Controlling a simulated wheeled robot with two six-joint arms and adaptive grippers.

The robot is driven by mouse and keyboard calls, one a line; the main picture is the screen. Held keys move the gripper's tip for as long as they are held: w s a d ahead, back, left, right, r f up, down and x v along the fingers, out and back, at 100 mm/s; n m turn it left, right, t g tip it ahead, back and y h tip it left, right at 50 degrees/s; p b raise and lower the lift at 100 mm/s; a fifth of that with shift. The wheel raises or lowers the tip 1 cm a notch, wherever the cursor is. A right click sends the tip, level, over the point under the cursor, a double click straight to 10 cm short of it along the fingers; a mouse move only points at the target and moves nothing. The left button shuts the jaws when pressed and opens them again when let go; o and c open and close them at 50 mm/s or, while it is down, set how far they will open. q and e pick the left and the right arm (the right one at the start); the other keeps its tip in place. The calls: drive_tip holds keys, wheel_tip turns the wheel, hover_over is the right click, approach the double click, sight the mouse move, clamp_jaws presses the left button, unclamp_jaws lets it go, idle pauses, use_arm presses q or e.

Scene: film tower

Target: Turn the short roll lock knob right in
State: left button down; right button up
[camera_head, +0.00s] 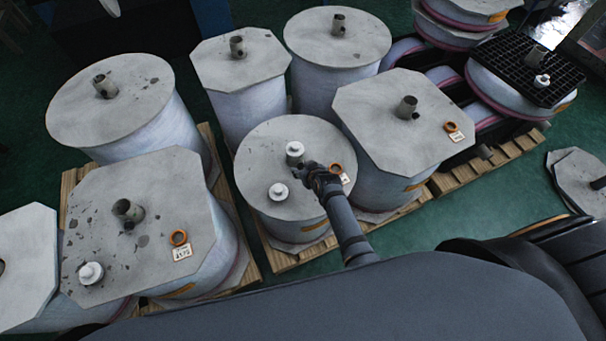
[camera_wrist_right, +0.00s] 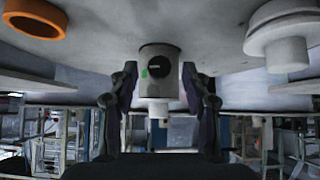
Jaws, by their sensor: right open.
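My right gripper (camera_head: 314,175) is over the grey lid of the middle front roll (camera_head: 262,144), seemingly the short one. It hides part of the lid and most of what stands at its centre. In the right wrist view my right gripper (camera_wrist_right: 159,70) is open, one finger on each side of a grey core tube (camera_wrist_right: 158,88). A round black knob (camera_wrist_right: 153,68) sits on the tube's near face, with a green mark beside it. I cannot tell whether the fingers touch the tube. My left gripper is not in view.
Taller rolls stand close around, including the right octagonal-lidded roll (camera_head: 375,120).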

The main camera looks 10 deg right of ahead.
drive_tip(key=shift+w+f, duration=0.4)
clamp_jaws()
drive_tip(key=shift+r, duration=0.15)
drive_tip(key=shift+d+m+y, duration=0.1)
drive_tip(key=shift+m+y, duration=0.2)
drive_tip(key=shift+y, duration=0.3)
unclamp_jaws()
